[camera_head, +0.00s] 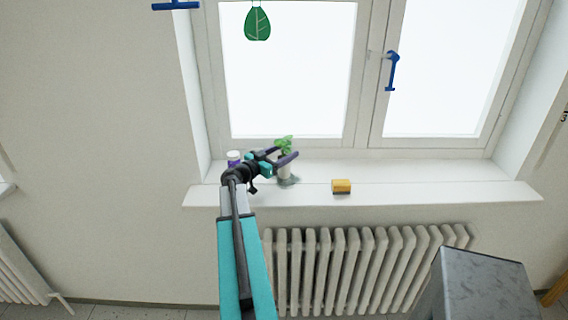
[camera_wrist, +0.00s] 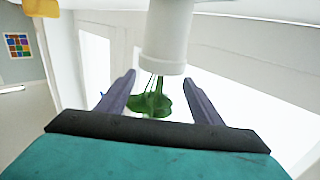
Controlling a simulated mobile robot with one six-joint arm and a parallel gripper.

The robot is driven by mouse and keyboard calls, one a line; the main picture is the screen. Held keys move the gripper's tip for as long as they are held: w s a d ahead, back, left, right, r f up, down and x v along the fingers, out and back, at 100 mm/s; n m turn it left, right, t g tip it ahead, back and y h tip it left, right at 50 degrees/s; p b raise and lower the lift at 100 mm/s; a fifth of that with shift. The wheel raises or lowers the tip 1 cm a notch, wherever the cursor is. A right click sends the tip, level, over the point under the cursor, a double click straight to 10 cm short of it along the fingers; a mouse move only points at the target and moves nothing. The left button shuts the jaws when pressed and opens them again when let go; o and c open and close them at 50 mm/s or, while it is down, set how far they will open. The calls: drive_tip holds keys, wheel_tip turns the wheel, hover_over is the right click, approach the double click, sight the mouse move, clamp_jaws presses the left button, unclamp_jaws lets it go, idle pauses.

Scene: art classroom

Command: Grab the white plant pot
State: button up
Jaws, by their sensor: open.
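The white plant pot (camera_head: 284,171) stands upright on the window sill, with a green leafy plant in it. My gripper (camera_head: 287,152) is at the pot and plant, with its purple fingers open. In the wrist view the scene appears upside down. There the white pot (camera_wrist: 168,40) reaches down from the top edge and its green leaves (camera_wrist: 152,102) show between the two open fingers (camera_wrist: 159,77). The fingertips lie near the pot's rim, one on each side. I cannot tell whether either touches it. A small grey patch lies at the pot's foot.
A yellow sponge (camera_head: 341,187) lies on the sill (camera_head: 430,188) to the right. A small jar with a white lid (camera_head: 234,156) stands left of the pot, close to my arm. The window (camera_head: 290,70) is behind, and a radiator (camera_head: 350,265) is below.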

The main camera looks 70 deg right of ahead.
idle(0.5)
clamp_jaws()
